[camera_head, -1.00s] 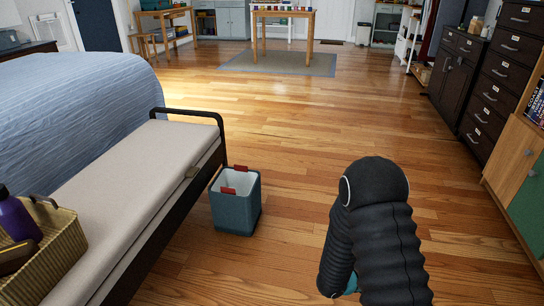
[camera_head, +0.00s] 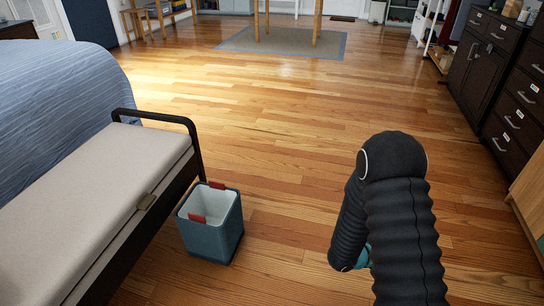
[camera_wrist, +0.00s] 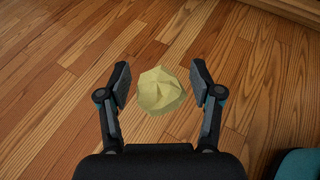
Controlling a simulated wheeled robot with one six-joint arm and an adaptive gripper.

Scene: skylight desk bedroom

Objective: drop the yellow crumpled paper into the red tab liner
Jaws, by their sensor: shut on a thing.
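The yellow crumpled paper (camera_wrist: 161,92) is between the two fingers of my gripper (camera_wrist: 160,69) in the wrist view. My gripper is shut on it, with bare wood floor below. The red tab liner is a white liner (camera_head: 213,206) with red tabs (camera_head: 197,218), in a blue-grey bin (camera_head: 212,240). The bin stands upright on the floor at the lower left of the head view. My black arm is to the right of the bin, with floor between them. It hides the paper and most of my gripper in the head view.
A bench (camera_head: 75,195) with a dark frame stands close to the bin's left side. A bed (camera_head: 60,90) is behind the bench. Dark drawers (camera_head: 515,115) line the right. Open wood floor (camera_head: 290,130) lies ahead, up to a grey rug (camera_head: 285,42).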

